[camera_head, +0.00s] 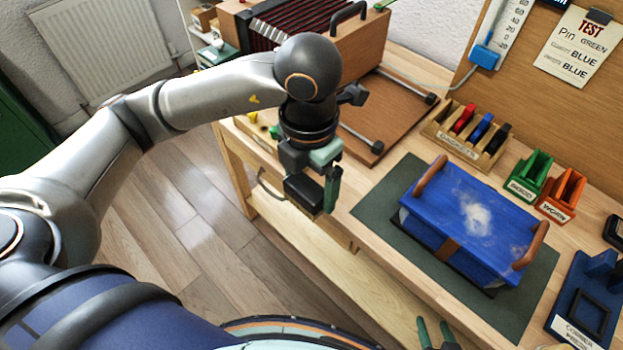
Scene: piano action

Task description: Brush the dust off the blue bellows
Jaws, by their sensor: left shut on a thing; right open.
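The blue bellows (436,208) lies on a dark green mat (385,207) on the workbench, with a brown handle at each end. A pale dust patch (477,217) lies on its top, with fainter dust spreading towards the right handle. My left gripper (326,196) is left of the bellows and apart from it, over the bench's front edge. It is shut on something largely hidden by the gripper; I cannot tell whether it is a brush. My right gripper (435,334) shows only its green fingertips at the bottom edge, open, in front of the bench.
A red-and-black bellows instrument (300,22) stands at the back left, near a brown board (395,112). Behind the blue bellows are a labelled wooden rack (462,143), a green holder (530,175) and an orange holder (563,194). A blue fixture (583,300) stands at the right.

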